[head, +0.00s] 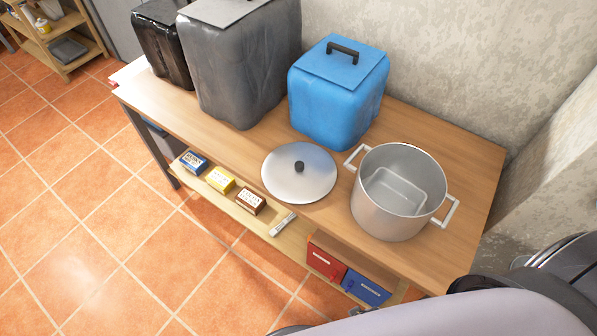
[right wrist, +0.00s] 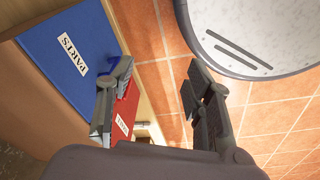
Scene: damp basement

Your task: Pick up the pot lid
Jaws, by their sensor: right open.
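The pot lid (head: 315,185) is a round silver disc with a small black knob. It lies flat on the wooden table (head: 475,180), near its front edge, just left of the pot (head: 385,218). The pot is silver with two side handles, and a small metal tray or dish sits inside it. My right gripper (right wrist: 157,85) is open and empty in the right wrist view, near the boxes on the lower shelf; the lid does not show there. My left gripper is not in view.
A blue container (head: 335,95) with a black handle stands behind the lid. Grey (head: 235,65) and black (head: 160,40) bins stand farther left. The lower shelf holds small boxes, red (head: 326,262) and blue (head: 366,288) boxes. A wall backs the table.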

